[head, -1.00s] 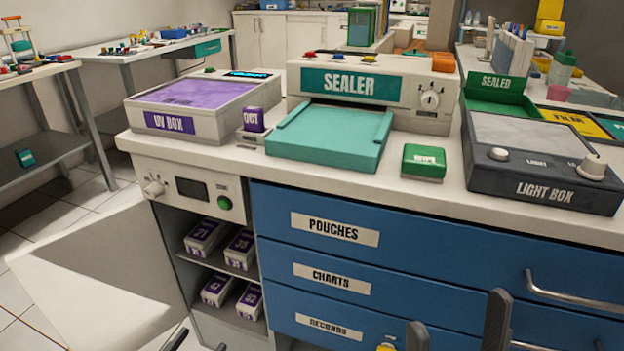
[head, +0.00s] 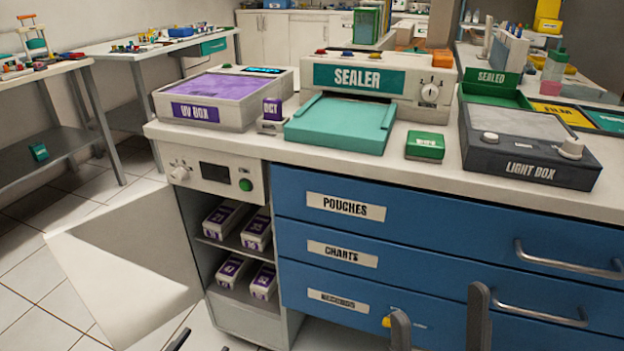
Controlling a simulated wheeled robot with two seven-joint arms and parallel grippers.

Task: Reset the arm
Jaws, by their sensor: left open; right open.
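My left gripper (head: 201,344) shows only as dark fingertips at the bottom edge, left of the cabinet, apart and with nothing visible between them. My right gripper (head: 440,318) shows two upright grey fingers, wide apart and empty, in front of the lower blue drawers. The rest of both arms is out of view. The blue drawers labelled POUCHES (head: 430,225) and CHARTS (head: 425,275) look shut.
The counter holds the UV box (head: 190,112), teal-bed sealer (head: 340,128), green block (head: 425,146) and light box (head: 530,150). Boxes (head: 228,218) sit on open shelves below. A small yellow thing (head: 386,322) shows beside a right finger.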

